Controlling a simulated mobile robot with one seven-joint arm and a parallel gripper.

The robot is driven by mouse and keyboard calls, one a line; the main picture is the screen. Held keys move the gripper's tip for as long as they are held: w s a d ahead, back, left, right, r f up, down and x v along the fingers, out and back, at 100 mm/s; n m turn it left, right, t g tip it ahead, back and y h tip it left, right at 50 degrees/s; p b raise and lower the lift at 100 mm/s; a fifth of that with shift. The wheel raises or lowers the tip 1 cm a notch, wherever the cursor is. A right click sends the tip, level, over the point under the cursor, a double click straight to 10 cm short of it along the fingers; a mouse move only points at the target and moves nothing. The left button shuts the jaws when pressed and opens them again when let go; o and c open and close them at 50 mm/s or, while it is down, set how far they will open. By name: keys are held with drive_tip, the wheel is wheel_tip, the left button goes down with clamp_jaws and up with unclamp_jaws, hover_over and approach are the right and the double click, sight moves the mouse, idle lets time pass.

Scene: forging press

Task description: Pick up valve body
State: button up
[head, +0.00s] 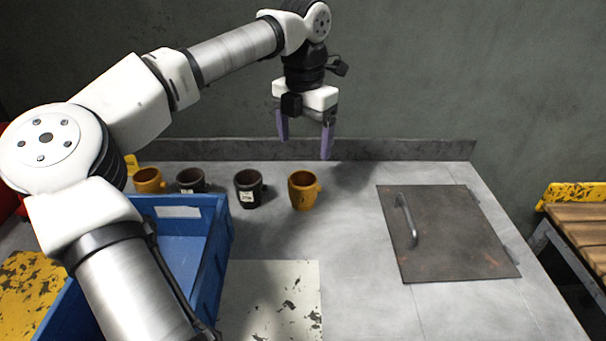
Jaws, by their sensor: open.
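My gripper (306,138) is open and empty, pointing down above the back of the grey table. Its two purple fingers are apart.
A blue crate (222,245) stands at the left front, partly hidden by my arm. A dark hatch plate (455,235) with a metal handle (405,220) lies on the right. A worn pale plate (285,300) lies at the front. A low ledge (400,150) runs behind. The table's middle is clear.

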sight(303, 188)
drive_tip(key=f, duration=0.8)
drive_tip(key=shift+w+f+p, duration=0.1)
drive_tip(key=shift+w+p, duration=0.2)
drive_tip(key=shift+p, duration=0.1)
drive_tip(key=shift+f+p, duration=0.75)
drive_tip(key=shift+f, duration=2)
drive_tip(key=shift+w+r, duration=0.1)
drive_tip(key=c, duration=1.3)
